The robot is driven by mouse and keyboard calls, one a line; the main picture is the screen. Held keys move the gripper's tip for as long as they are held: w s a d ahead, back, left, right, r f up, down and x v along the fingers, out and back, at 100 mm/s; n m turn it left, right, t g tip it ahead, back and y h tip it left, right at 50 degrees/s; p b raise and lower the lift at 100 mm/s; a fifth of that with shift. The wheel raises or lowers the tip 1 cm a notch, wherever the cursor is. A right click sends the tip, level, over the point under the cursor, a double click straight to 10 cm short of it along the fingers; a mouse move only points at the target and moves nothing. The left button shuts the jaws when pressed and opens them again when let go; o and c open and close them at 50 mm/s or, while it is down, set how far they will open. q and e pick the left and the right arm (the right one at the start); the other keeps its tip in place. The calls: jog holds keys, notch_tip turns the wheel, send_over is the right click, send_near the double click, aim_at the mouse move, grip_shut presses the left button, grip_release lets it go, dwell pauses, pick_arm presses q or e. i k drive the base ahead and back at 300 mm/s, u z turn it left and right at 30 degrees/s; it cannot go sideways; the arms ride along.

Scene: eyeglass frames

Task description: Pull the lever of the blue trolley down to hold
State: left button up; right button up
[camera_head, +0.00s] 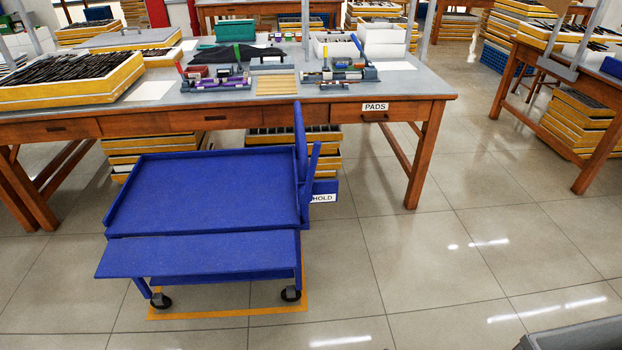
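The blue trolley (205,190) stands on the floor in front of the workbench, on black casters inside a yellow floor outline. Its flat tray top is empty, and a flap or lower shelf (200,255) juts toward me. At its right side a tall blue post (300,140) rises. Beside it a shorter, thin blue bar (314,160), which looks like the lever, stands nearly upright. A white label reading HOLD (322,198) sits on a blue plate low beside the bar. Neither of my grippers is in view.
The wooden workbench (420,85) behind the trolley bears trays, tools and a drawer labelled PADS (375,106). Yellow-edged trays are stacked beneath it. Another bench (560,70) stands at right. The tiled floor right of the trolley is clear. A grey edge (575,335) shows bottom right.

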aim_at(306, 196)
jog(key=z, duration=0.95)
jog(key=i, duration=0.6)
jog(key=u, duration=2)
